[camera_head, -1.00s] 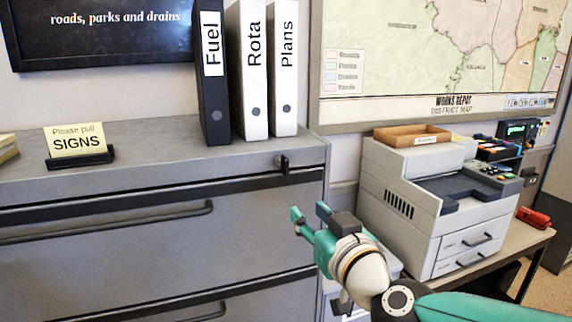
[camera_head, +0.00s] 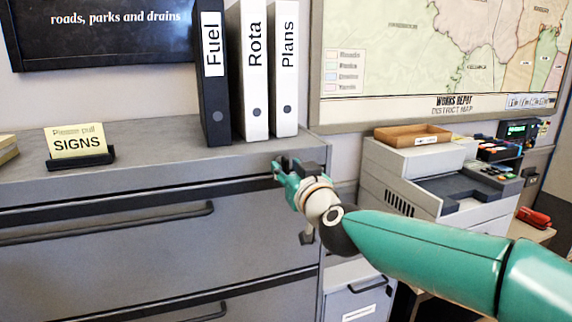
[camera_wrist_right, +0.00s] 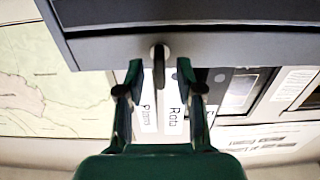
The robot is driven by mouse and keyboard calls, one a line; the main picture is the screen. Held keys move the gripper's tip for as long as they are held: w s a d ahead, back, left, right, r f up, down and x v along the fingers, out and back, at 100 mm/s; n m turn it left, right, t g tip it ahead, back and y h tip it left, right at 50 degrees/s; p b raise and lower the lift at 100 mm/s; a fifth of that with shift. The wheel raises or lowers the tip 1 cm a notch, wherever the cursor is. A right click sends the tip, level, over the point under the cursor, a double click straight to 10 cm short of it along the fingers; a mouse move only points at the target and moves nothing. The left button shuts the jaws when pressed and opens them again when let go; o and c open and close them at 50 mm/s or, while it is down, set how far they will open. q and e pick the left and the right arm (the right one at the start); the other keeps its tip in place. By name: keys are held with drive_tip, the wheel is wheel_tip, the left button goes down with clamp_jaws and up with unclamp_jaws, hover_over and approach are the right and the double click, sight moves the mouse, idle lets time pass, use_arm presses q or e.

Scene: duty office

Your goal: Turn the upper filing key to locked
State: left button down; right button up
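The upper filing key (camera_wrist_right: 159,62) is a small dark key in the lock at the top right of the grey filing cabinet (camera_head: 120,245). In the right wrist view it stands out from the cabinet front, between my right gripper's two fingertips. There is a visible gap on each side of it. My right gripper (camera_head: 283,170) is open at the cabinet's upper right corner and hides most or all of the key in the head view. It also shows in the wrist view (camera_wrist_right: 159,83). My left gripper is not in view.
Fuel (camera_head: 213,85), Rota (camera_head: 252,75) and Plans (camera_head: 284,75) binders stand on the cabinet top behind the key. A SIGNS card holder (camera_head: 80,145) is at the left. A printer (camera_head: 440,180) stands to the right. Drawer handles (camera_head: 110,222) project from the cabinet front.

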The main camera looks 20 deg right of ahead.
drive_tip(key=shift+w, duration=1.05)
clamp_jaws()
